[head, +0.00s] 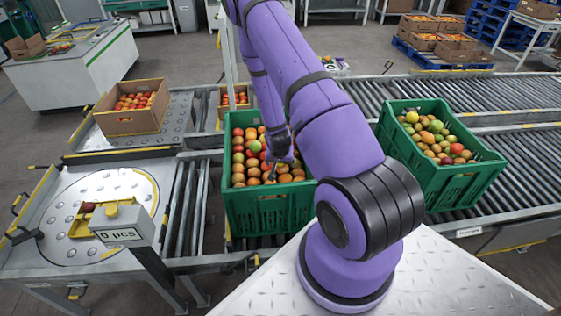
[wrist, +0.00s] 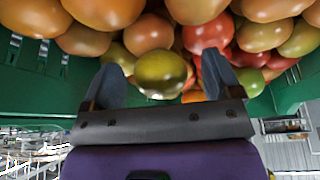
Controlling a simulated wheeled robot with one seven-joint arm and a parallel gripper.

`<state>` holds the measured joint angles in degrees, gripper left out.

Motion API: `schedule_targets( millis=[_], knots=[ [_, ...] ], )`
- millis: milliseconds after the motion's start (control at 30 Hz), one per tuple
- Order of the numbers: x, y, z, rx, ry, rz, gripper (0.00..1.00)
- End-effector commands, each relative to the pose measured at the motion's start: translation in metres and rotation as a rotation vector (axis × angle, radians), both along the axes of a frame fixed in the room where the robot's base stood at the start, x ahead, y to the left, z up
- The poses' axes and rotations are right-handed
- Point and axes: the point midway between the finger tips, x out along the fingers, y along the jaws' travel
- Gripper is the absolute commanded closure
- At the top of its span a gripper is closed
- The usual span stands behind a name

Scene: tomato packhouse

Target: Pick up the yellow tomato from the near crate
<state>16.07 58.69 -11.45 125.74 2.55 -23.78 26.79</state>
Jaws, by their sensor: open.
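The green crate (head: 268,212) below my arm is full of orange, red and green tomatoes. My gripper (head: 278,150) is down at the tomatoes in this crate. In the wrist view, my gripper (wrist: 162,65) is open, with its two grey fingers apart. A yellow-green tomato (wrist: 160,75) shows between the fingers, among orange and red ones. I cannot tell whether the fingers touch it. In the head view I cannot make this tomato out; my gripper and arm cover part of the crate.
A second green crate (head: 446,185) of mixed tomatoes stands to the right on the roller conveyor (head: 490,120). At left are a cardboard box (head: 130,121) of red tomatoes and a counter reading "0 pcs" (head: 122,235). The green crate wall (wrist: 35,95) is close beside my gripper.

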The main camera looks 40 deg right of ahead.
Motion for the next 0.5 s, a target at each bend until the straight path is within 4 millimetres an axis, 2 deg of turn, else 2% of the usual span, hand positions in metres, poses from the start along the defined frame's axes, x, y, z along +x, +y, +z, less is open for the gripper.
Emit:
schedule_targets(
  millis=[133, 300, 333, 500],
  knots=[
    [0.0, 0.0001, 0.0002, 0.0, 0.0, 0.0, 0.16],
    [-0.0001, 0.0001, 0.0003, 0.0, 0.0, 0.0, 0.55],
    [0.0, 0.0002, 0.0003, 0.0, 0.0, 0.0, 0.58],
    [0.0, 0.0001, 0.0004, 0.0, 0.0, 0.0, 0.58]
  ],
)
